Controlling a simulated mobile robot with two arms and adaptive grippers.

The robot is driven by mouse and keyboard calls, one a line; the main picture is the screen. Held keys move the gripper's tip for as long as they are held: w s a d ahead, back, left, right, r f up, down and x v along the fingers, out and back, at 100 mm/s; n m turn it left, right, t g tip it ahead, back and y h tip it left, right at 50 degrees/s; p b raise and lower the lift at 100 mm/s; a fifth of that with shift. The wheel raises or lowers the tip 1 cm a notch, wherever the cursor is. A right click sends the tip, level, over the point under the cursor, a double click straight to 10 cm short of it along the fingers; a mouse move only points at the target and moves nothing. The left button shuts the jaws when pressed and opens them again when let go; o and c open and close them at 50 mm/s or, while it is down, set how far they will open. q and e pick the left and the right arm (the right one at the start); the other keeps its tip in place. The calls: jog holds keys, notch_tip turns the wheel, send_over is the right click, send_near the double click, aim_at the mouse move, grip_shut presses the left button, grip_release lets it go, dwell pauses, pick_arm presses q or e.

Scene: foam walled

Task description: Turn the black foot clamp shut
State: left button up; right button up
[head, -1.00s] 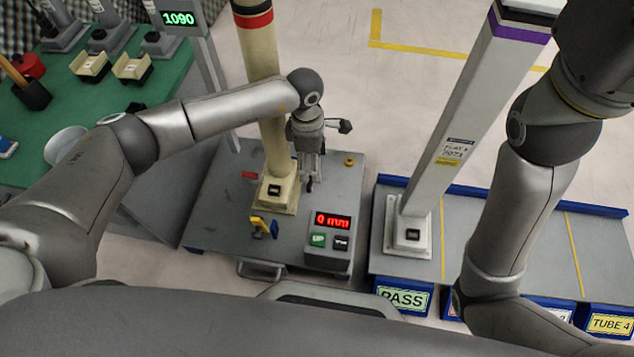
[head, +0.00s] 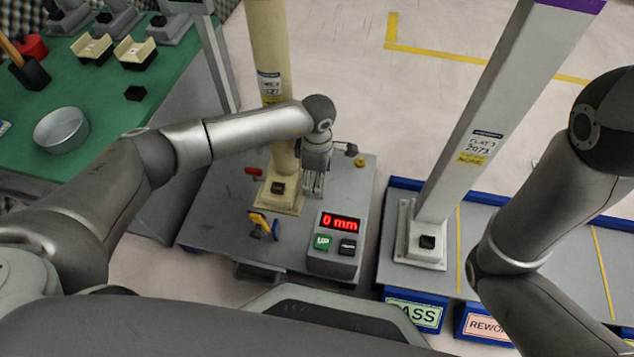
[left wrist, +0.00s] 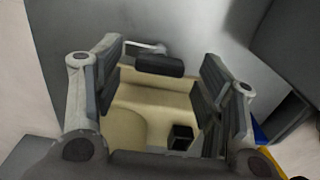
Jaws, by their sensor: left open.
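The black foot clamp shows in the left wrist view as a dark rounded bar (left wrist: 160,65) with a pale metal rod beside it. It lies by the edge of the cream foot plate (left wrist: 150,97). In the head view my left gripper (head: 313,190) points down just right of the cream column's foot (head: 283,203) and hides the clamp. In the left wrist view its two fingers (left wrist: 160,85) stand apart, with the black bar seen between their tips. I cannot tell whether they touch it. My right arm shows at the right, but its gripper is out of frame.
A red clamp handle (head: 254,171) and a yellow-and-blue one (head: 262,224) are near the foot. A control box (head: 338,243) reading "0 mm" stands in front. A white column (head: 470,140) stands at the right. A green bench (head: 90,90) is at the left.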

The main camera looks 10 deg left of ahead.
pick_arm(q)
jog(key=shift+f, duration=0.5)
